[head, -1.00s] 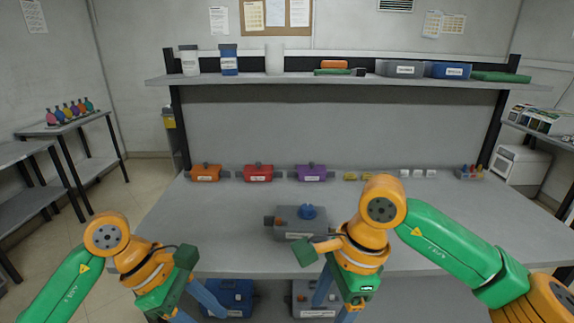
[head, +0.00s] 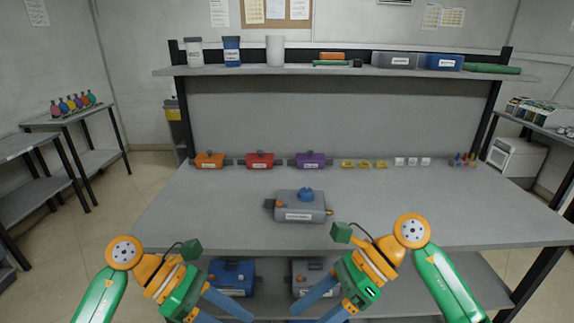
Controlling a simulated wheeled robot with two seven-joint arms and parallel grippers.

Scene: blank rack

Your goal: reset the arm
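My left gripper (head: 226,314) is at the bottom of the head view, left of centre, its blue fingers apart with nothing seen between them. My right gripper (head: 314,312) mirrors it right of centre, its fingers also apart and empty. The lower fingertips are partly cut off by the frame edge. Both grippers are in front of the table's front edge, apart from the grey box (head: 300,211) with a blue knob (head: 305,194) that sits on the table.
The table (head: 420,205) is mostly clear. Orange (head: 209,160), red (head: 260,160) and purple (head: 311,160) boxes line its back. A blue box (head: 232,272) and a grey one (head: 306,265) are on the lower shelf. An upper shelf (head: 340,71) holds containers.

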